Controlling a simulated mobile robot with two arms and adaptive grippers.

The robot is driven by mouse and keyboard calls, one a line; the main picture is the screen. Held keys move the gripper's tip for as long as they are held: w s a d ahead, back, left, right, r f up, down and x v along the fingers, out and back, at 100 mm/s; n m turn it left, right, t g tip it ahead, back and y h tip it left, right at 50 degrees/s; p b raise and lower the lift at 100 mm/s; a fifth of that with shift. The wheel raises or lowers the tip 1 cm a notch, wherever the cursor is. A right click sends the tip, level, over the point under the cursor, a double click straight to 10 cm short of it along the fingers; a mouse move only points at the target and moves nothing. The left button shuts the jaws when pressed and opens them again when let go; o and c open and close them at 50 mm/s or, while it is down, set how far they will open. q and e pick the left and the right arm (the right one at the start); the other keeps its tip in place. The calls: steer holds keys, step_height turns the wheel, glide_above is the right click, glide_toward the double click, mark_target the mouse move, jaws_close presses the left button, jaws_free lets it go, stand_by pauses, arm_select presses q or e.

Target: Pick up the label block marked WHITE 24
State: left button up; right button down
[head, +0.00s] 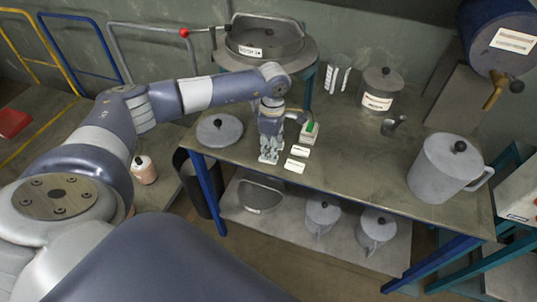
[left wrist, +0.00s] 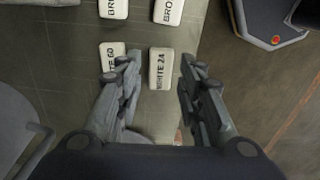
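The label block marked WHITE 24 (left wrist: 161,69) is a pale block with dark lettering, lying on the grey tabletop in the left wrist view. My left gripper (left wrist: 160,63) is open, its two fingers on either side of this block in that view. I cannot tell how far above it the fingertips are. In the head view my left gripper (head: 268,158) points down over the front of the table, beside two pale blocks (head: 300,151) whose lettering is too small to read. My right gripper is not in view.
A block ending in 60 (left wrist: 112,57) lies close left of WHITE 24, near the left finger. Two blocks starting BRO (left wrist: 168,11) lie beyond. A round grey lid (head: 219,129) is left of the gripper; a large lidded jug (head: 443,170) stands right. The tabletop between is mostly clear.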

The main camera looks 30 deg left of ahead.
arm_select(q)
steer(key=shift+d+f+p, duration=0.1)
steer(key=shift+f+p, duration=0.25)
steer(key=shift+f, duration=1.35)
steer(key=shift+c, duration=0.2)
steer(key=c, duration=0.6)
steer(key=shift+r, duration=0.1)
